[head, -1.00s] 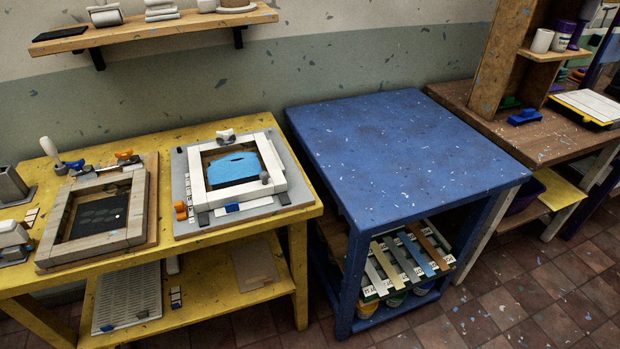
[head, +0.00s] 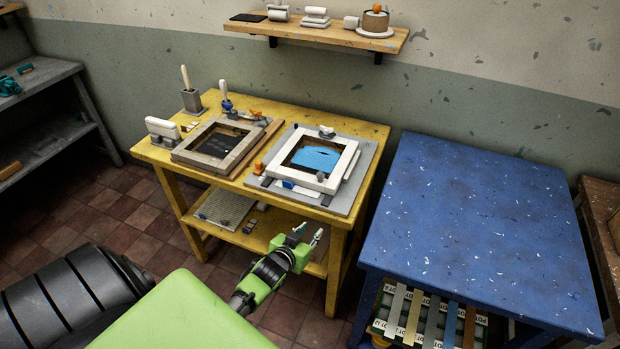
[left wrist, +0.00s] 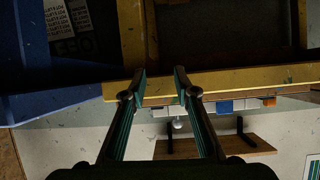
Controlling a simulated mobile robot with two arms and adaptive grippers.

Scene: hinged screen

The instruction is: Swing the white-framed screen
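The white-framed screen (head: 346,160) lies flat on a grey base board (head: 365,165) at the right end of the yellow table (head: 375,137). A blue patch (head: 315,158) shows inside the frame. My left gripper (head: 305,236) is in front of the table's front edge, nearer the camera than the screen and apart from it. Its two fingers are spread with nothing between them. In the left wrist view the open gripper (left wrist: 160,84) has the yellow table edge (left wrist: 235,82) beyond its fingertips. My right gripper is out of view.
A blue table (head: 480,220) stands close on the right, with a gap between the tables. A wall shelf (head: 320,34) hangs above. Grey shelving (head: 50,80) stands at far left.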

